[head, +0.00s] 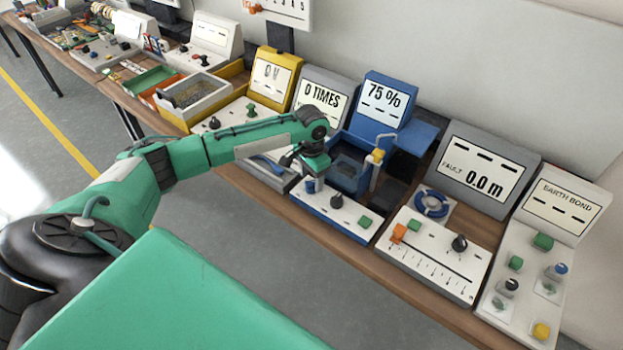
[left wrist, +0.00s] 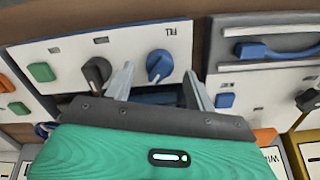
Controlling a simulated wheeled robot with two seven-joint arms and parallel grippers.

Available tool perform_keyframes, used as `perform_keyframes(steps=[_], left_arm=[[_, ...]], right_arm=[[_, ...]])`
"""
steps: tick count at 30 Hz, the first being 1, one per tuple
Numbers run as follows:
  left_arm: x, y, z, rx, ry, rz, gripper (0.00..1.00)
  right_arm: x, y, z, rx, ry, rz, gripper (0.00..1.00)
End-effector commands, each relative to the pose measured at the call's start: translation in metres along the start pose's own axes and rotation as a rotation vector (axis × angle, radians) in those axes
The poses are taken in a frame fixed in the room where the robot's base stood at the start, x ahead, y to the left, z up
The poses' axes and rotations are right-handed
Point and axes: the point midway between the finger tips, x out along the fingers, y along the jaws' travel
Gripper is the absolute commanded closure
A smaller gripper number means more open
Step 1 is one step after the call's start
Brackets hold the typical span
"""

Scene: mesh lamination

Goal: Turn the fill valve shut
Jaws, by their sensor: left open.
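The fill valve is a blue knob (left wrist: 159,66) on a white panel marked FILL. It also shows in the head view as a small blue knob (head: 311,186) on the front left of the blue station, whose display (head: 385,100) reads 75 %. My left gripper (head: 308,168) is just above this knob. In the left wrist view my left gripper (left wrist: 159,76) is open, with one finger on each side of the knob. I cannot tell whether a finger touches it. My right gripper is not in view.
Beside the valve on the panel are a black knob (head: 337,201) and a green button (head: 365,222). A yellow-topped spout (head: 377,157) stands behind. The FAULT station (head: 436,250) is close on the right, the TIMES station (head: 326,95) on the left.

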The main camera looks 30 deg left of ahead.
Motion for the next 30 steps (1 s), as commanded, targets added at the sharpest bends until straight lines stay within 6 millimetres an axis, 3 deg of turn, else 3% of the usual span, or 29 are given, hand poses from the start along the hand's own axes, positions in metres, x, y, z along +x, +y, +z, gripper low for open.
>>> perform_keyframes(steps=[6, 15, 16, 21, 23, 30], left_arm=[[0.02, 0.0, 0.0, 0.001, -0.001, 0.0, 0.44], [0.023, 0.0, 0.0, 0.001, 0.001, -0.001, 0.44], [0.023, 0.0, 0.0, 0.001, 0.0, -0.001, 0.46], [0.023, 0.0, 0.0, 0.001, 0.0, -0.001, 0.8], [0.023, 0.0, 0.0, 0.001, 0.0, 0.0, 0.89], [0.021, 0.0, 0.0, -0.02, 0.0, 0.0, 0.89]], right_arm=[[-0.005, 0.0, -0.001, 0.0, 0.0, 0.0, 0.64], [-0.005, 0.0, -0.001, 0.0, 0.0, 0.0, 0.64], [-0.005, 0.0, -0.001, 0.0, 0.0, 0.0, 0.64], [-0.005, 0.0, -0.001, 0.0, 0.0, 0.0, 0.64], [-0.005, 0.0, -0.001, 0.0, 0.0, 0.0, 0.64], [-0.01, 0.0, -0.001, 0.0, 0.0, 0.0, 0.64]])
